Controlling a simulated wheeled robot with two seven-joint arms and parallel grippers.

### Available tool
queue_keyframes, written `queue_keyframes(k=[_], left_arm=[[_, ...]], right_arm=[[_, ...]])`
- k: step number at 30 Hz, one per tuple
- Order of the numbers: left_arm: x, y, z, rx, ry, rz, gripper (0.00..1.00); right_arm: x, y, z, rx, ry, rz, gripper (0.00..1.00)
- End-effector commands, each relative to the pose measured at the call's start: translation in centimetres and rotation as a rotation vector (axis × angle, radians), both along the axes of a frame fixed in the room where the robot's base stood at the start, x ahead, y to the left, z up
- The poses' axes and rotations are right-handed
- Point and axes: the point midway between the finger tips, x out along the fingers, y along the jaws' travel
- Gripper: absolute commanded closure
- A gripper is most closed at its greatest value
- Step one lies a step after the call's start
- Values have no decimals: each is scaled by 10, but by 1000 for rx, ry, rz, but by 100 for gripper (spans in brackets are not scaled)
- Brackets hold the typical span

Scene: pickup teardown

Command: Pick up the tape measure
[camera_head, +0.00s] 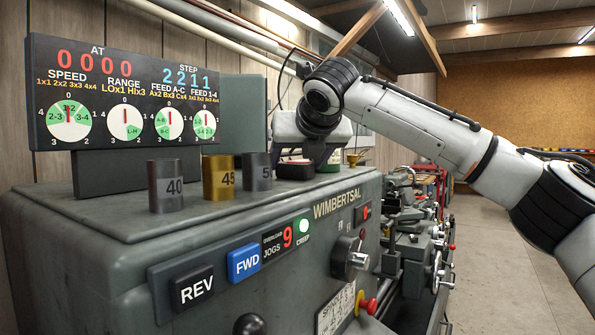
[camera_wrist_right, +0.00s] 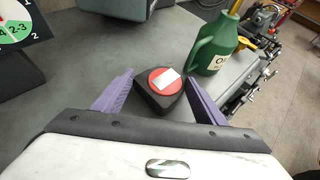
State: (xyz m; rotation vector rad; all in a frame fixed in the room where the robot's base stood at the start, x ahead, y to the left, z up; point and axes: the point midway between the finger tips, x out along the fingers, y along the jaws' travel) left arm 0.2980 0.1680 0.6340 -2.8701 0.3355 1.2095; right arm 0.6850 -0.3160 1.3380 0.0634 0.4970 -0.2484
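The tape measure (camera_wrist_right: 160,92) is a dark, rounded block with a red disc and a white label on top. It sits on the grey machine top, and part of it also shows in the head view (camera_head: 294,170) below my right gripper. My right gripper (camera_wrist_right: 160,78) is open, with its purple fingers on either side of the tape measure and gaps visible between them and it. In the head view the right gripper (camera_head: 316,152) points down from above. My left gripper is not in view.
A green oil can (camera_wrist_right: 214,45) stands close to the right of the tape measure. Numbered cylinders 40 (camera_head: 166,187), 45 (camera_head: 218,178) and a third (camera_head: 257,172) stand in a row on the machine top. A display panel (camera_head: 120,92) rises behind them.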

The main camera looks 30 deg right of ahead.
Motion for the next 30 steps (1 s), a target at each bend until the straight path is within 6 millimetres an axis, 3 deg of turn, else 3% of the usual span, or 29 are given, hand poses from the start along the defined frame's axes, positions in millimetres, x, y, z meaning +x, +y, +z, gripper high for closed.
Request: queue_keyframes(k=[1,5,14,24,30], left_arm=[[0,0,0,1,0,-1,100],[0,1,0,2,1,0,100],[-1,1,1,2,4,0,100],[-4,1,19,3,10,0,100],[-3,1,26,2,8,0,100]], right_arm=[[0,0,0,0,0,0,44],[0,0,0,0,0,0,66],[0,0,8,1,-5,0,67],[0,1,73,2,-5,1,67],[0,1,98,1,-3,0,67]])
